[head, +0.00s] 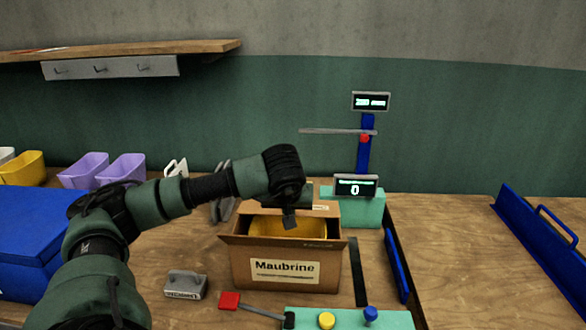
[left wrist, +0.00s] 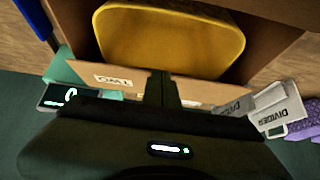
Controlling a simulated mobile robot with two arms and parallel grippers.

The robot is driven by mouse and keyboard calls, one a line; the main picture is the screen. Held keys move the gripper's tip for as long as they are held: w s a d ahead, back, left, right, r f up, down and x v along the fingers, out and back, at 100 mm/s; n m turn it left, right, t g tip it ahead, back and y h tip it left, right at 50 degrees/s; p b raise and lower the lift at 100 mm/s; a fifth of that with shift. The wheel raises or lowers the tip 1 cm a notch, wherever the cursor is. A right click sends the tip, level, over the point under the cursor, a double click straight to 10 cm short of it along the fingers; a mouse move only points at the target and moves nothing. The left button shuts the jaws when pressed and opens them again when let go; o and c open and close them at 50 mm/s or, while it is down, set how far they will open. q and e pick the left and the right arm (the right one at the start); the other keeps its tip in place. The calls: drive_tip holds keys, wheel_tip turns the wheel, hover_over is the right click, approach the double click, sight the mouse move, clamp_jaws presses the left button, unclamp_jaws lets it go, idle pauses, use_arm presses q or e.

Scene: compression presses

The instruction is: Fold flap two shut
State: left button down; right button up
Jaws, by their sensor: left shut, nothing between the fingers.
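The open cardboard box (head: 285,272), labelled "Maubrine", stands on the bench with a yellow item (head: 262,228) inside. A far-side flap (head: 322,208) stands up behind the opening, partly hidden by my arm. In the left wrist view a cardboard flap (left wrist: 205,91) with a small upside-down label lies beside the yellow item (left wrist: 170,42); I cannot read the label surely. My left gripper (head: 290,222) is shut and empty, pointing down over the box's far part. Its fingers (left wrist: 160,88) overlap the flap in the wrist view; contact is unclear. My right gripper is out of view.
A press with a green base (head: 352,208) and displays stands behind the box. A grey block (head: 185,286), a red-ended tool (head: 230,300) and a green button panel (head: 345,318) lie in front. Blue crate (head: 28,235) at left; the bench right of the box is mostly clear.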

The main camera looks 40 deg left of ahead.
use_arm(q)
drive_tip(key=shift+s+d+f+b, duration=0.15)
drive_tip(key=shift+f+b, duration=0.15)
drive_tip(key=shift+f, duration=0.2)
drive_tip(key=shift+s+f+b, duration=0.1)
drive_tip(key=shift+f+b, duration=0.2)
drive_tip(key=shift+f, duration=0.15)
drive_tip(key=shift+d+f, duration=0.1)
drive_tip(key=shift+f, duration=0.1)
drive_tip(key=shift+w+a+f, duration=0.1)
drive_tip(key=shift+w+a, duration=0.15)
drive_tip(key=shift+a, duration=0.1)
drive_tip(key=b+v, duration=0.1)
drive_tip(key=v, duration=0.7)
drive_tip(key=shift+r, duration=0.25)
drive_tip(key=shift+w+r, duration=0.1)
